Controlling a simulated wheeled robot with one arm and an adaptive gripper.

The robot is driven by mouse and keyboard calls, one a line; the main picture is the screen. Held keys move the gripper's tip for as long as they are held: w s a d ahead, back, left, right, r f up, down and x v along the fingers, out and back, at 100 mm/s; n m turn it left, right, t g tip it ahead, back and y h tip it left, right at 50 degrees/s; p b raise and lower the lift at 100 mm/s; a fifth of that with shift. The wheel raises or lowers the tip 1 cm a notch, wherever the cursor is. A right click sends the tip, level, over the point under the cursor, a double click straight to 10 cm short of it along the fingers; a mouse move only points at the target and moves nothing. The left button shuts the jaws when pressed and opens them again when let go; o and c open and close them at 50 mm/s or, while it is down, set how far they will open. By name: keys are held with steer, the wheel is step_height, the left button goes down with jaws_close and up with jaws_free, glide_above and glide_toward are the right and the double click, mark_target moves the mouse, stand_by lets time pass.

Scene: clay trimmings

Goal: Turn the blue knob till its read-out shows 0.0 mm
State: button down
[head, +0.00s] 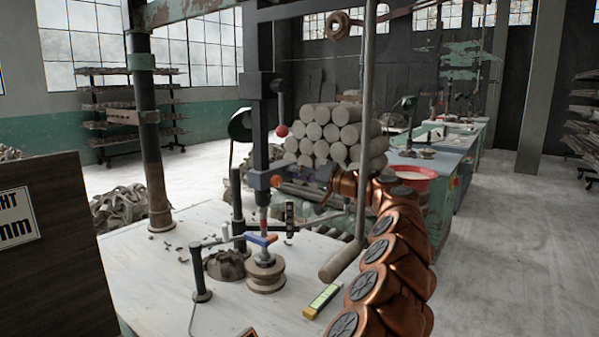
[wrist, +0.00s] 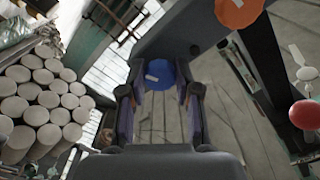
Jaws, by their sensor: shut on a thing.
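The blue knob (wrist: 160,75) shows in the wrist view between the two fingers of my gripper (wrist: 160,95), with a small pale mark on its face. My gripper is shut on it. In the head view my gripper (head: 316,179) is beside the dark upright column, at the end of my copper arm, and the knob is hidden there.
An orange knob (head: 276,181) and a red ball (head: 282,131) are on the column close to my gripper. A yellow-green tool (head: 322,300) lies in front.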

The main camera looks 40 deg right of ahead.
steer(key=shift+m+p, duration=0.45)
steer(key=shift+m, duration=0.65)
steer(key=c, duration=0.8)
jaws_free()
steer(key=shift+s, duration=0.1)
steer(key=v, duration=1.2)
